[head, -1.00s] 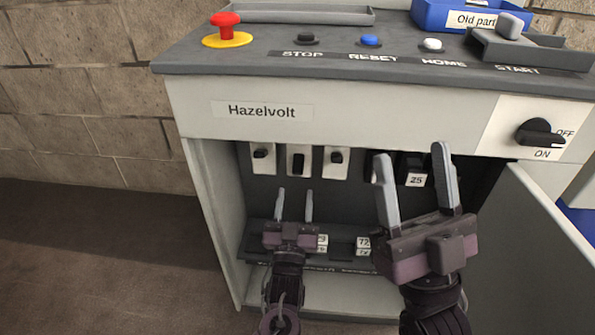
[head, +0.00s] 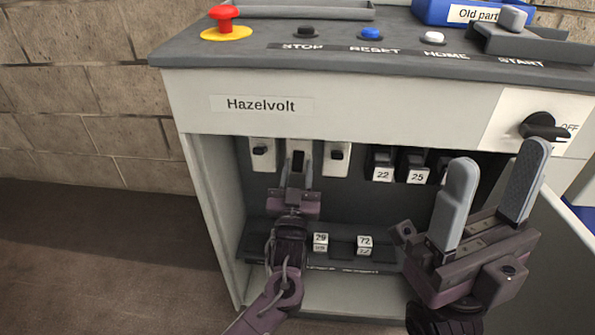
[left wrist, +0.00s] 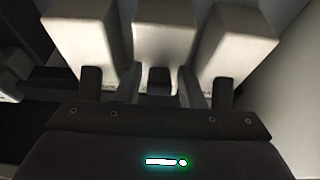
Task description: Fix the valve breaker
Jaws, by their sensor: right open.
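Three white breakers with black levers hang in a row in the open cabinet: a left breaker (head: 262,153), a middle breaker (head: 299,147) and a right breaker (head: 337,158). No valve label is readable on them. My left gripper (head: 298,172) is at the middle breaker, its fingers apart on either side of it. In the left wrist view, the fingers of my left gripper (left wrist: 157,85) stand apart with the middle breaker's dark lever (left wrist: 159,78) between them; contact is not clear. My right gripper (head: 501,165) is open and empty, in front of the cabinet's right side.
Black blocks marked 22 (head: 382,168) and 25 (head: 415,170) hang to the right. Blocks marked 29 (head: 320,242) and 72 (head: 364,245) sit on a lower rail. A rotary switch (head: 541,127), a red stop button (head: 225,18) and a blue bin (head: 437,10) are above.

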